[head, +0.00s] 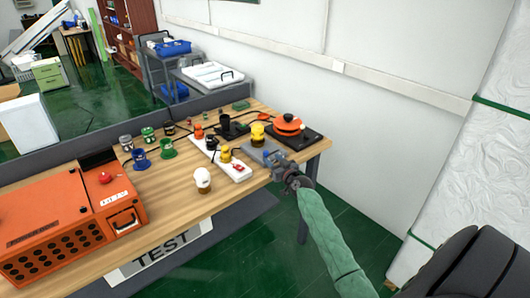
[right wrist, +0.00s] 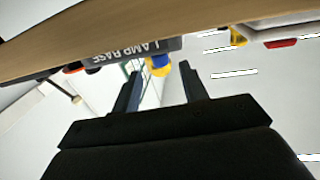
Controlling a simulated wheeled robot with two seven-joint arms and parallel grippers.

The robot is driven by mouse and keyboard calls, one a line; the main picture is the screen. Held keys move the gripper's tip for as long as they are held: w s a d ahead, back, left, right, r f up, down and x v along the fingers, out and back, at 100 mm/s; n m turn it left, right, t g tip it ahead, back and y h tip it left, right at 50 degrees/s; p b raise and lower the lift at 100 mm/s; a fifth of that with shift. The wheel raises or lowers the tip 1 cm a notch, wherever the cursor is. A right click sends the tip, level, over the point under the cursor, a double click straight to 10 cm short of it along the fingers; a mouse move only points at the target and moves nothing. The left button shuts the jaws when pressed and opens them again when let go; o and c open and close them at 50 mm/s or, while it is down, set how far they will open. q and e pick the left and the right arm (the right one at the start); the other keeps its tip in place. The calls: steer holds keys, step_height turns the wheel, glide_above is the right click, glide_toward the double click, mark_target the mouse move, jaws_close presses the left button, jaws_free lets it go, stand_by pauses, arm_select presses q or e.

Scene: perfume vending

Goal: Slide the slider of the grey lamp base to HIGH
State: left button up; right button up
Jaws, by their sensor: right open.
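The grey lamp base (head: 256,156) lies at the right front edge of the wooden table. A small blue part (head: 266,155) shows on it. In the right wrist view the base's edge (right wrist: 135,52) carries the label LAMP BASE, seen upside down. A blue and yellow part (right wrist: 158,66) shows beside that edge, between my fingers. My right gripper (head: 284,172) is open at the base's near right end; its two fingers (right wrist: 159,82) are apart with nothing clearly held. The slider and its setting cannot be made out. My left gripper is not in view.
A yellow lamp (head: 258,130) and an orange round device on a black plate (head: 290,124) stand behind the base. A white-topped jar (head: 203,178) and an orange machine (head: 60,225) stand farther left on the table (head: 165,190).

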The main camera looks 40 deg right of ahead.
mark_target(267, 154)
steer(key=shift+w+r, duration=0.2)
steer(key=shift+w, duration=0.55)
steer(key=w, duration=0.1)
steer(key=w+p, duration=0.1)
steer(key=w, duration=0.1)
steer(key=shift+w+d+f, duration=0.15)
steer(key=shift+d, duration=0.05)
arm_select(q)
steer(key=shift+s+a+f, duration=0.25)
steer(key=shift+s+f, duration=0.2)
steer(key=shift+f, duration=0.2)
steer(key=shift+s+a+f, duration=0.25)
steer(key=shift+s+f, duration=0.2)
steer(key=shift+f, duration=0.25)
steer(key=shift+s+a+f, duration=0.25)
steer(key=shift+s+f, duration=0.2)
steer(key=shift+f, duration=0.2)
arm_select(e)
steer(key=shift+w, duration=0.75)
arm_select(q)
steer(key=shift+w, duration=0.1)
arm_select(e)
jaws_close()
